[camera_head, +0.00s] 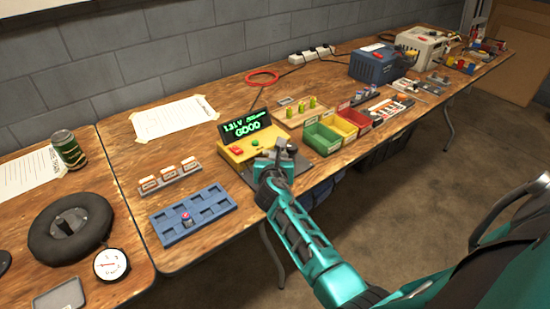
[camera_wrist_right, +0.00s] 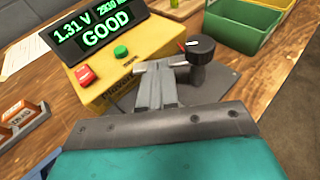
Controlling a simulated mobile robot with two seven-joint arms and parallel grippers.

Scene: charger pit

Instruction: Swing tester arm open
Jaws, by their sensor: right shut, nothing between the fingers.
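The yellow tester (camera_head: 242,148) stands on the bench; its display (camera_wrist_right: 92,34) reads 1.31 V and GOOD. It has a red button (camera_wrist_right: 85,76) and a green button (camera_wrist_right: 121,52) on top. A black knob (camera_wrist_right: 201,47) with a red and white mark stands on the dark plate (camera_wrist_right: 222,84) at the tester's right. My right gripper (camera_wrist_right: 160,72) is shut and empty, low over that plate, just left of the knob. In the head view my right gripper (camera_head: 273,164) partly covers the plate. Grey metal meets the knob; I cannot tell tester arm from fingertip. My left gripper is not in view.
Green bin (camera_head: 322,141), yellow bin (camera_head: 341,129) and red bin (camera_head: 356,118) stand right of the tester. A blue tray (camera_head: 172,230) and a rack of cells (camera_head: 169,178) lie to the left. A wooden holder (camera_head: 300,111) stands behind. The bench's front edge is close.

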